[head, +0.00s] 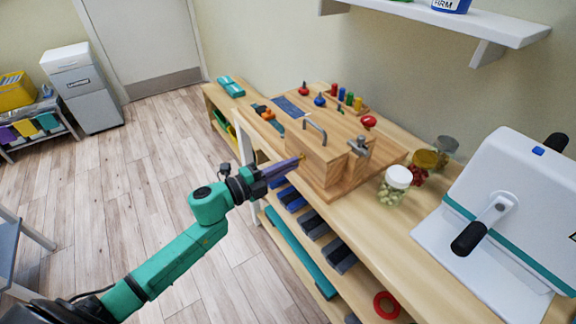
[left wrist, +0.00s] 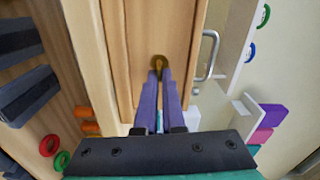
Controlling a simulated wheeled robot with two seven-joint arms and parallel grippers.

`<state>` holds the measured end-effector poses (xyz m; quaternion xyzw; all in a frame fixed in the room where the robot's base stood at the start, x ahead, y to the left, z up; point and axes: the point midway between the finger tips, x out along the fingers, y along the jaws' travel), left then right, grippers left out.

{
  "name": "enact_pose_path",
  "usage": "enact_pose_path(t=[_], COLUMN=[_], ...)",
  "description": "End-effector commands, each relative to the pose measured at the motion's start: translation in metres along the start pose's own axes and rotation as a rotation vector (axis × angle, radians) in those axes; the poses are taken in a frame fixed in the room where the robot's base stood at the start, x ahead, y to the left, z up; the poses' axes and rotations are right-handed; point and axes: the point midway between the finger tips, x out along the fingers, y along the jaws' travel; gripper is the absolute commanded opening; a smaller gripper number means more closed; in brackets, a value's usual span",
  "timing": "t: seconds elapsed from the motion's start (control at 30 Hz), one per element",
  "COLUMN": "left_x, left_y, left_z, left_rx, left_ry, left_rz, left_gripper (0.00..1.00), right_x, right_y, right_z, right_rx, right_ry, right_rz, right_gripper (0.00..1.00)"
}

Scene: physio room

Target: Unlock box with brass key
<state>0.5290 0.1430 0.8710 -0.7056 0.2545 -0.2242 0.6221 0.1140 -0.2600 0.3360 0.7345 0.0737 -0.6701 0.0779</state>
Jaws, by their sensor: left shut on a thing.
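The wooden box (head: 312,162) stands on a wooden board on the bench, with a metal handle (head: 316,127) and a metal fitting (head: 358,147) on it. My left gripper (head: 299,160) reaches the box's near-left face with its purple fingers. In the left wrist view the fingertips (left wrist: 159,76) are shut on the brass key (left wrist: 158,61), whose rounded brass end shows right against the wooden face. How far the key sits in the lock is hidden. My right gripper is not in view.
Jars (head: 395,185) stand right of the box, and a white machine with a black-gripped crank (head: 500,215) is farther right. Coloured pegs (head: 345,97) and knobs are behind the box. Shelves with dark weights (head: 312,225) lie below the bench top.

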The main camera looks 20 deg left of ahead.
Motion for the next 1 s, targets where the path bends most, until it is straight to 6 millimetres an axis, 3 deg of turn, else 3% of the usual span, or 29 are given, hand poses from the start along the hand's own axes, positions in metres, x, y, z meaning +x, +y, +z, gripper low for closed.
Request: enact_pose_path(t=[0.1, 0.2, 0.5, 0.63, 0.77, 1.0], left_x=[0.0, 0.0, -0.001, -0.01, -0.035, -0.096], left_y=[0.002, 0.002, 0.001, 0.002, 0.004, 0.004], left_z=[-0.001, -0.001, 0.0, 0.0, -0.001, -0.001], left_rx=[-0.002, -0.002, -0.002, -0.004, -0.002, -0.005], left_ry=[0.002, 0.001, 0.001, -0.001, 0.001, -0.001], left_rz=[0.003, 0.003, 0.001, 0.002, 0.005, 0.006], left_gripper=[0.0, 0.36, 0.36, 0.36, 0.36, 0.36], right_x=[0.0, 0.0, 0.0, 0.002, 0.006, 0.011], right_y=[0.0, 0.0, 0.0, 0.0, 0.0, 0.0], right_z=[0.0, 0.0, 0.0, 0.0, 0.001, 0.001], right_rx=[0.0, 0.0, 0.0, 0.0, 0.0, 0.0], right_ry=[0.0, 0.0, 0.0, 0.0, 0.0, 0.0], right_rz=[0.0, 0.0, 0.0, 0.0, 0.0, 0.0], right_gripper=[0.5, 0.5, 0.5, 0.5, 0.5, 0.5])
